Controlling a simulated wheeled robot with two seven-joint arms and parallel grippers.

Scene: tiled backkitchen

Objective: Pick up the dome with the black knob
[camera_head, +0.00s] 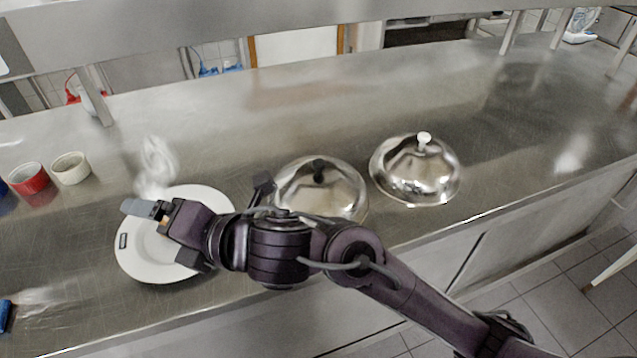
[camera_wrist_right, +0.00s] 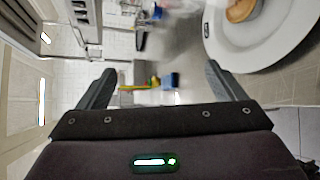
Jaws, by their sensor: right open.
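The dome with the black knob (camera_head: 340,190) is a shiny steel cover resting on the steel counter, in the middle of the head view. Its black knob (camera_head: 318,167) is on top; my right arm hides part of its front edge. A similar dome with a white knob (camera_head: 415,180) stands to its right. My right gripper (camera_head: 150,211) is over the white plate (camera_head: 150,268), left of the black-knobbed dome and apart from it. In the right wrist view its two fingers (camera_wrist_right: 162,86) are spread with nothing between them. My left gripper is not seen.
The plate also shows in the right wrist view (camera_wrist_right: 275,45) with a brownish item on it. A red cup (camera_head: 31,181) and a cream cup (camera_head: 71,168) stand at the left. Shelf posts (camera_head: 97,95) rise behind. The counter right of the domes is clear.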

